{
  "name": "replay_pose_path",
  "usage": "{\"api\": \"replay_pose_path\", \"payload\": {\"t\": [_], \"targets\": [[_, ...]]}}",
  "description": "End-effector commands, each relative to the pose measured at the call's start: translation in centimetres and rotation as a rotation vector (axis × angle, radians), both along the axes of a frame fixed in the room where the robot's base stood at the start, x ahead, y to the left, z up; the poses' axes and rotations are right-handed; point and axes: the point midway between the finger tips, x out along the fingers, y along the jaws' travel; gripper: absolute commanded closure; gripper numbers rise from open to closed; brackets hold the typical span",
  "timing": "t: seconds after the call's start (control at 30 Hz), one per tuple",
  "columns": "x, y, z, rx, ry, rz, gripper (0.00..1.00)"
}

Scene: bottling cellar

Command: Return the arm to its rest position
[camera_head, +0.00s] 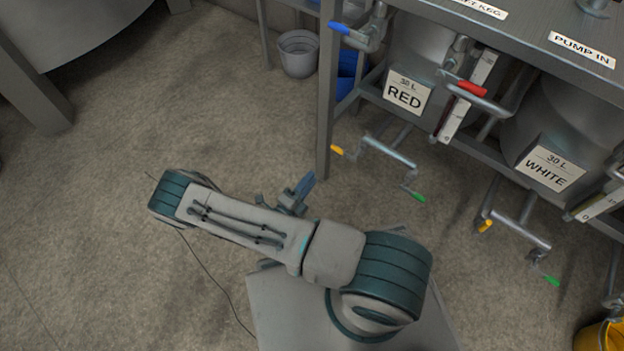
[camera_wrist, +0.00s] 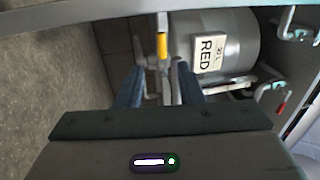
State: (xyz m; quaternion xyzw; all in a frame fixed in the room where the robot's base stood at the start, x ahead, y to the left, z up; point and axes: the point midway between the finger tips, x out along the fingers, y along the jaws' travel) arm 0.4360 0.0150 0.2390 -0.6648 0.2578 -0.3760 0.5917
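My arm (camera_head: 245,222) is bent above my base, with its elbow out to the left. In the head view my gripper (camera_head: 306,184) is mostly hidden behind the forearm; only its bluish fingertips and a grey part show. In the wrist view my gripper (camera_wrist: 158,88) has its two blue fingers apart. I see nothing held between them. A yellow-handled valve (camera_wrist: 162,46) and grey pipework show beyond the fingers, and I cannot tell the exact gap to them.
A steel bench stands at the right, its leg (camera_head: 327,110) close beyond my gripper. Beneath it are the RED keg (camera_head: 405,92), the WHITE keg (camera_head: 548,168) and handled valves (camera_head: 390,152). A grey bucket (camera_head: 298,54) stands behind. The floor (camera_head: 110,240) at left is clear.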

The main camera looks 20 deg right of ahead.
Motion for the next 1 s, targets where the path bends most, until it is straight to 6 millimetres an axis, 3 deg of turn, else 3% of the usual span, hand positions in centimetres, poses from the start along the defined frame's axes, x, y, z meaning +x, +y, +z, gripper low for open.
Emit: {"api": "replay_pose_path", "payload": {"t": [0.43, 0.53, 0.67, 1.0], "targets": [[0.0, 0.1, 0.1, 0.001, -0.001, 0.001, 0.67], [0.1, 0.0, 1.2, 0.025, -0.021, -0.018, 0.67], [0.2, -0.3, 5.2, 0.118, -0.101, -0.103, 0.67], [-1.0, -1.7, 19.8, 0.491, -0.488, -0.463, 0.67]]}}
